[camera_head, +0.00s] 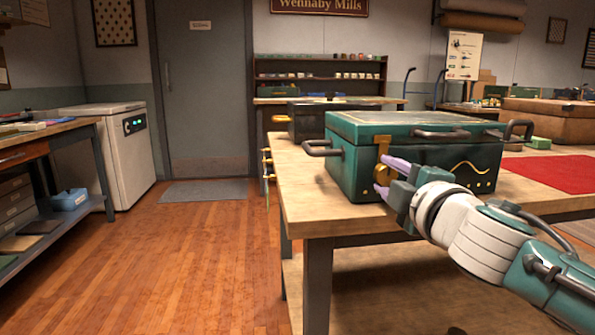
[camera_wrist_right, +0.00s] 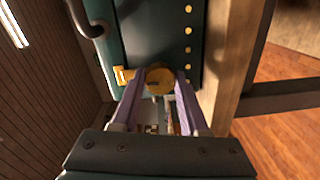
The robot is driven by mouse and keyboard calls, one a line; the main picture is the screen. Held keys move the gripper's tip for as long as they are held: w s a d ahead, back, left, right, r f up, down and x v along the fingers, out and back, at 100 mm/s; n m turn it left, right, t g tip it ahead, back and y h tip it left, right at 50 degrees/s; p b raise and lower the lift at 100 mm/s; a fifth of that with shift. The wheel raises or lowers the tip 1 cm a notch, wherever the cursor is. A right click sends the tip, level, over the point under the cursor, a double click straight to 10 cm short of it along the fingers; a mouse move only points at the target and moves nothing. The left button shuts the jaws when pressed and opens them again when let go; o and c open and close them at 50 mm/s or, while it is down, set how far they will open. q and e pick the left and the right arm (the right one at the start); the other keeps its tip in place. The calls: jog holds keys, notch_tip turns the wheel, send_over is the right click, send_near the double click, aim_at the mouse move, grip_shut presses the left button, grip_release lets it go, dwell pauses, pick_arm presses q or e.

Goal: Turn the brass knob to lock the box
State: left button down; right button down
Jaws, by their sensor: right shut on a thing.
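The green box (camera_head: 350,160) with dark handles stands closed near the front left corner of the wooden table (camera_head: 310,205). A brass hasp (camera_head: 383,150) hangs over the front edge of its lid. The brass knob (camera_wrist_right: 159,80) is on the front face below it, mostly hidden by my gripper in the head view. My right gripper (camera_head: 390,180) is at the box front with purple fingers. In the right wrist view, the fingers (camera_wrist_right: 160,92) are shut on the knob, one on each side. My left gripper is not in view.
A black case (camera_head: 300,122) stands behind the box on the table. A red cloth (camera_head: 555,173) and a brown case (camera_head: 545,118) are to the right. Floor left of the table (camera_head: 190,250) is clear, with a grey mat (camera_head: 205,190) by the door.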

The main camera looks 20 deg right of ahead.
jog(key=shift+n, duration=0.3)
jog(key=shift+c, duration=2.1)
grip_release()
jog(key=shift+s, duration=0.25)
jog(key=p+v, duration=0.1)
jog(key=v, duration=0.8)
jog(key=shift+s+p, duration=0.2)
jog(key=shift+p, duration=0.1)
